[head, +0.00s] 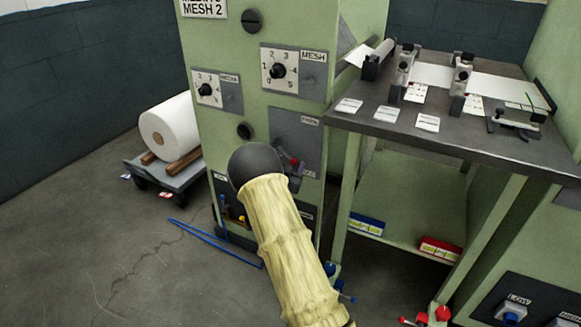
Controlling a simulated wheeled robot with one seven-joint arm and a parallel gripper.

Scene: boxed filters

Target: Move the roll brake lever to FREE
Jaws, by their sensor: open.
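A grey lever panel (309,139) on the green machine's front has a small plate at its upper right and another lower down. Their lettering is too small to read surely. A red-tipped lever (294,161) shows on this panel, just right of my dark round wrist; its lower part and pivot are hidden. My gripper (295,179) is mostly hidden behind the wrist; only a small dark part shows beside the lever. Its fingertips are not clear, and I cannot tell whether it touches the lever. The white roll (171,128) rests on wooden bars at the left.
A low cart (180,182) carries the roll. Two dial panels, one marked MESH (292,73), sit above the lever panel. A grey worktable (455,135) with clamps and cards juts out at the right. A blue strip (213,242) lies on the otherwise open floor at left.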

